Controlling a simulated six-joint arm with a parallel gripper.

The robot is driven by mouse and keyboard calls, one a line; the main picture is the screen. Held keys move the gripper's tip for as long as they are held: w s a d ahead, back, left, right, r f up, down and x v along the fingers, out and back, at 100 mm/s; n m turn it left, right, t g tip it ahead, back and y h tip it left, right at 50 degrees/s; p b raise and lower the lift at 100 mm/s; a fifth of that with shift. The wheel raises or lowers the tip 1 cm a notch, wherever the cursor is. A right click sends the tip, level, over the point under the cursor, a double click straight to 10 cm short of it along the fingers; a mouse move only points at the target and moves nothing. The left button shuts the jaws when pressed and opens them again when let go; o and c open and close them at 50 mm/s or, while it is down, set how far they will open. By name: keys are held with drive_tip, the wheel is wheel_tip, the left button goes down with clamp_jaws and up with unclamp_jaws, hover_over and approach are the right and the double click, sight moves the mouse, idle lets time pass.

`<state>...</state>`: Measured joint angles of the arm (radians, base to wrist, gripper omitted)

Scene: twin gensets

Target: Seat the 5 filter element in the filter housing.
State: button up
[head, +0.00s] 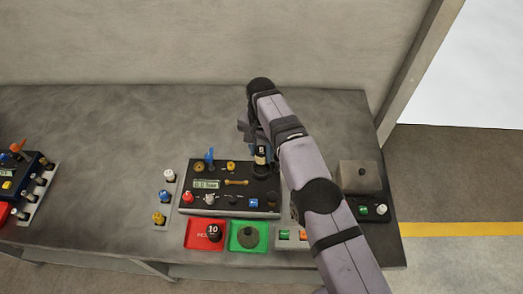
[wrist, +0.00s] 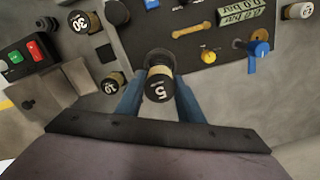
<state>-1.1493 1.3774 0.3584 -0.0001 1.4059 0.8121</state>
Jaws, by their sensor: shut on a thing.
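The 5 filter element (wrist: 160,84), a black cylinder with a pale gold band and a white 5, is between the blue fingers of my gripper (wrist: 159,100) in the wrist view. In the head view it stands upright (head: 261,153) at the panel's back right, with my gripper (head: 257,143) shut on it. The filter housing, a dark round socket (wrist: 158,55), shows just beyond the element in the wrist view. In the head view its dark rim (head: 261,170) is right below the element. I cannot tell whether the element's lower end is inside it.
The black panel (head: 225,203) carries a gauge display, knobs and a blue lever (head: 209,156). A red tray (head: 193,240) with a 10 element (head: 213,232) and a green tray (head: 236,247) lie in front. A grey block (head: 358,176) stands right. The bench behind is clear.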

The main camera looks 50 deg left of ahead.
drive_tip(key=shift+f+b, duration=1.05)
drive_tip(key=shift+f, duration=0.9)
drive_tip(key=shift+s+f+b, duration=0.1)
drive_tip(key=shift+f+b, duration=1.3)
drive_tip(key=shift+b, duration=0.1)
idle(1.9)
drive_tip(key=o, duration=1.1)
drive_tip(key=shift+o, duration=0.2)
drive_tip(key=shift+d+f, duration=0.1)
drive_tip(key=o, duration=0.3)
drive_tip(key=shift+f, duration=0.1)
drive_tip(key=shift+r, duration=0.25)
